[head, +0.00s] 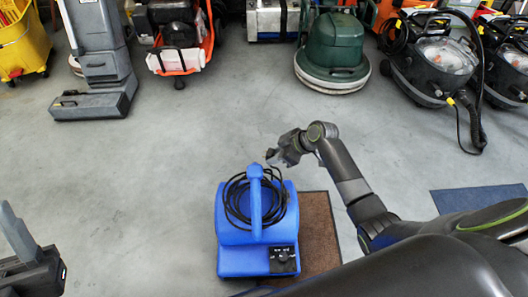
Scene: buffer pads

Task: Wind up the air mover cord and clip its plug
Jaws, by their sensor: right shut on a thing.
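The blue air mover (232,236) stands on the floor in the middle of the head view, its control panel facing me. Its black cord (233,203) lies in several loose loops around the upright blue handle (256,205). My right gripper (273,157) is just above and behind the handle's top, shut on the plug end of the cord. The plug itself is too small and dark to make out, and I cannot see a clip.
A brown mat (318,228) lies under and right of the air mover. A blue mat (475,198) lies further right. Floor machines, a green scrubber (334,45), a vacuum (432,70) and a yellow bucket (22,45) line the back. The floor left of the air mover is clear.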

